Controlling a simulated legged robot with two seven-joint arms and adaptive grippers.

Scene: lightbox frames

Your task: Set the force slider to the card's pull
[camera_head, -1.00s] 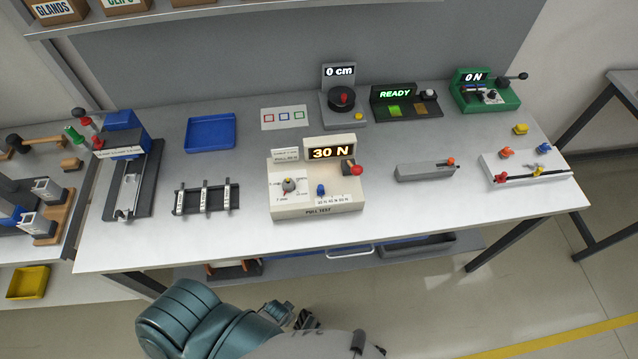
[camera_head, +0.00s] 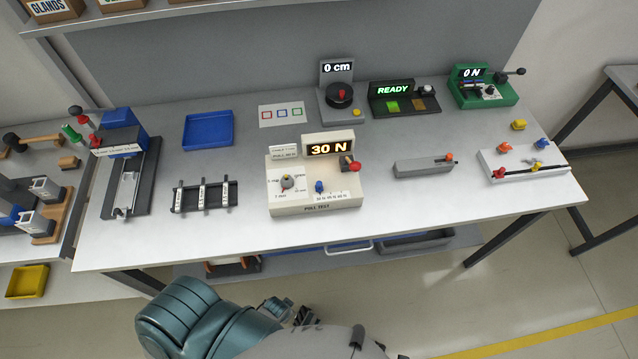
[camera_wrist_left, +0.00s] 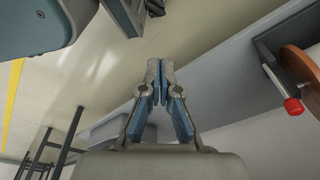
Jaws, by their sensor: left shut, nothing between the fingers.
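The cream pull test box (camera_head: 318,209) stands at the front middle of the table. Its lit display (camera_head: 330,149) reads 30 N. A blue slider knob (camera_head: 319,187) stands at the left end of a small force scale, above the leftmost label. A grey dial (camera_head: 287,183) is left of it, and a lever with a red knob (camera_head: 355,166) is at the right. A white card (camera_head: 285,153) stands at the back left; its print is too small to read surely. My left gripper (camera_head: 306,316) is below the table's front edge, apart from the box. The left wrist view shows its fingers (camera_wrist_left: 160,68) closed and empty.
A rack with white strips (camera_head: 204,195) stands left of the box, and a grey block with an orange knob (camera_head: 424,167) stands right. A blue tray (camera_head: 209,130) and a gauge reading 0 cm (camera_head: 341,98) are behind. The table's front strip is clear.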

